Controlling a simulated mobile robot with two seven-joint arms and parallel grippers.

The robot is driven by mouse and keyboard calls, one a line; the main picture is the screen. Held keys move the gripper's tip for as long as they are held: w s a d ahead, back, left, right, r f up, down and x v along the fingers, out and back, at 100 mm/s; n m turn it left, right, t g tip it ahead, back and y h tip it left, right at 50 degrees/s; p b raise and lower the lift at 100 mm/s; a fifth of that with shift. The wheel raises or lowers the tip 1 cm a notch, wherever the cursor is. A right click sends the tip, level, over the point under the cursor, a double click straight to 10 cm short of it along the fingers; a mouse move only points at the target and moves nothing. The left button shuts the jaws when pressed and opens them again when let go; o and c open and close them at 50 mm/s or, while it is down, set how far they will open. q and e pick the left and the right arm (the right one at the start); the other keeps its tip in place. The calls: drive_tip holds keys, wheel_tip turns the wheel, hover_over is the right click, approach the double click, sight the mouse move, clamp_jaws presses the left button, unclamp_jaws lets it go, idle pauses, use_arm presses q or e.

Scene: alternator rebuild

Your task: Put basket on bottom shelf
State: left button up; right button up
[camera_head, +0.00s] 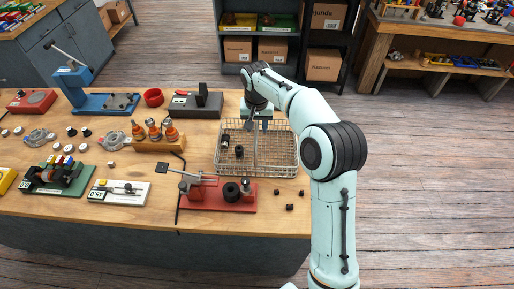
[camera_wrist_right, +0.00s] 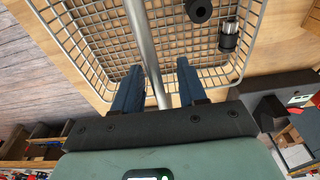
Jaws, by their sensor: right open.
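The wire basket (camera_head: 275,158) stands on the wooden workbench, near its right end. It holds a few small dark cylindrical parts. My right gripper (camera_head: 257,118) is over the far part of the basket. In the right wrist view the right gripper (camera_wrist_right: 157,72) is open, with its blue fingers on either side of a round metal bar that looks like the basket's handle; contact cannot be told. The basket mesh (camera_wrist_right: 100,30) lies beyond the fingers. A dark shelf unit (camera_head: 252,34) stands behind the bench, with bins above cardboard boxes. My left gripper is not in view.
A red fixture (camera_head: 215,198) sits in front of the basket, with small black parts to its right. A black-and-grey device (camera_head: 200,100) and an orange-topped wooden block (camera_head: 157,143) are to its left. Wooden floor (camera_head: 430,150) is open to the right.

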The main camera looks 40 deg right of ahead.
drive_tip(key=shift+f, duration=0.35)
clamp_jaws()
drive_tip(key=shift+r, duration=0.15)
idle(1.0)
